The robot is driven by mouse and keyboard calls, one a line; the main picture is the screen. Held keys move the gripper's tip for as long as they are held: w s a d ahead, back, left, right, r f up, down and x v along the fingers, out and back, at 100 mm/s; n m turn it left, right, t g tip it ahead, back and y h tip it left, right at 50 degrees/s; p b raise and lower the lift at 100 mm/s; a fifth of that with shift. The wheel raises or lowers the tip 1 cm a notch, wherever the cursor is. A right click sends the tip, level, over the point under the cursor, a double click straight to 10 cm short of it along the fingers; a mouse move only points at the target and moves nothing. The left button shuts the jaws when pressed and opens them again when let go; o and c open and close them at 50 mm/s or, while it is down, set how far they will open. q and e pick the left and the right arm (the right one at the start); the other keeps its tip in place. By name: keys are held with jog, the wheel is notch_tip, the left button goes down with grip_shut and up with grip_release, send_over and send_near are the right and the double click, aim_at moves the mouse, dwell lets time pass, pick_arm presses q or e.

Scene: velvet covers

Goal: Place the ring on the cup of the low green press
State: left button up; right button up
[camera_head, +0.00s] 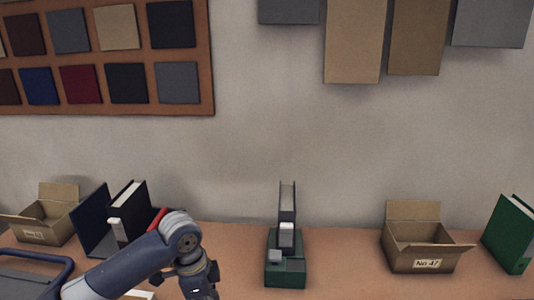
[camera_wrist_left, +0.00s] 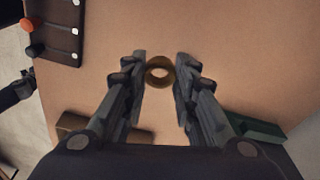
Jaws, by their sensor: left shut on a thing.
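My left gripper (camera_head: 203,292) is at the bottom of the head view, left of the green press. In the left wrist view the gripper (camera_wrist_left: 160,66) is shut on a brass-coloured ring (camera_wrist_left: 160,84), which sits between the fingertips with its hole facing the camera. The ring does not show in the head view. The low green press (camera_head: 285,272) stands on the table with a dark upright column and a pale grey block on its front. I cannot clearly make out its cup. A green block (camera_wrist_left: 258,132) shows at the right of the left wrist view.
An open cardboard box (camera_head: 425,258) and a green book (camera_head: 512,238) stand to the right. Dark books (camera_head: 128,215) and another box (camera_head: 45,218) stand at the left. A dark panel with knobs (camera_wrist_left: 62,28) is in the wrist view. Table beside the press is clear.

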pick_arm(q)
jog(key=s+a+r+n, duration=0.1)
jog(key=s+r+n, duration=0.2)
jog(key=s+n, duration=0.3)
jog(key=s+a+r+n+t+y, duration=0.1)
jog(key=s+a+r+n, duration=0.1)
jog(key=s+r+n, duration=0.2)
jog(key=s+n, duration=0.3)
jog(key=n, duration=0.2)
jog(key=shift+s+a+r, duration=0.2)
jog(key=shift+a+r, duration=0.05)
jog(key=shift+a, duration=0.05)
